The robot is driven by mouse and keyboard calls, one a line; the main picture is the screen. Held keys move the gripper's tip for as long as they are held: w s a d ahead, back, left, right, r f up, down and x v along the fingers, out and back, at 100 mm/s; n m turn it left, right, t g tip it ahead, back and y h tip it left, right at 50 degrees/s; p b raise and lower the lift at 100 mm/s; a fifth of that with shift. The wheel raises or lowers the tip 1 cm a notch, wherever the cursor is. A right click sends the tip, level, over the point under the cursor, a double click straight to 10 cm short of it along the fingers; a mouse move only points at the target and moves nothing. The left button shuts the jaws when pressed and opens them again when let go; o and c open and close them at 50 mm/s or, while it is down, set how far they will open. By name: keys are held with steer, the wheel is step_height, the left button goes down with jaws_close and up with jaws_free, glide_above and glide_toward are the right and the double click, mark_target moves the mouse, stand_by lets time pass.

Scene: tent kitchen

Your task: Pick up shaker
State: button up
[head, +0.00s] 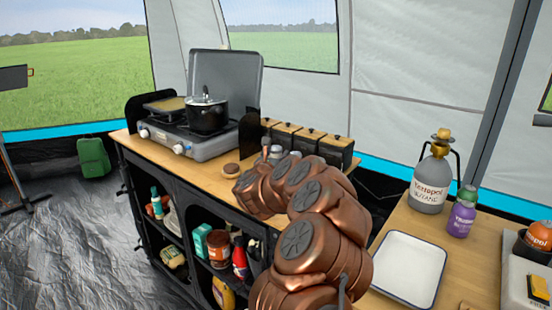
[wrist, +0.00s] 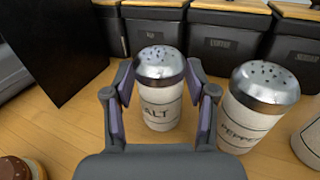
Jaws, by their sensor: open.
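In the wrist view a white salt shaker (wrist: 160,92) with a perforated metal top stands upright on the wooden counter. Its label reads "ALT", the first letter hidden. My gripper (wrist: 163,88) is open, with one finger on each side of this shaker; I cannot tell whether either finger touches it. A matching pepper shaker (wrist: 257,105) stands upright just right of the right finger. In the head view my arm covers most of this area, and a small part of a shaker top (head: 275,152) shows beside it; I cannot tell which shaker.
Black canisters with wooden lids (wrist: 226,38) stand behind the shakers. A dark upright panel (wrist: 55,45) is at left. A brown round item (wrist: 18,168) lies at lower left. A third pale container (wrist: 308,145) is at the right edge. A stove with a pot (head: 207,115) is farther left.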

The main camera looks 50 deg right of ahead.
steer(key=shift+c, duration=0.2)
steer(key=c, duration=1)
steer(key=shift+o, duration=0.2)
steer(key=shift+r, duration=0.1)
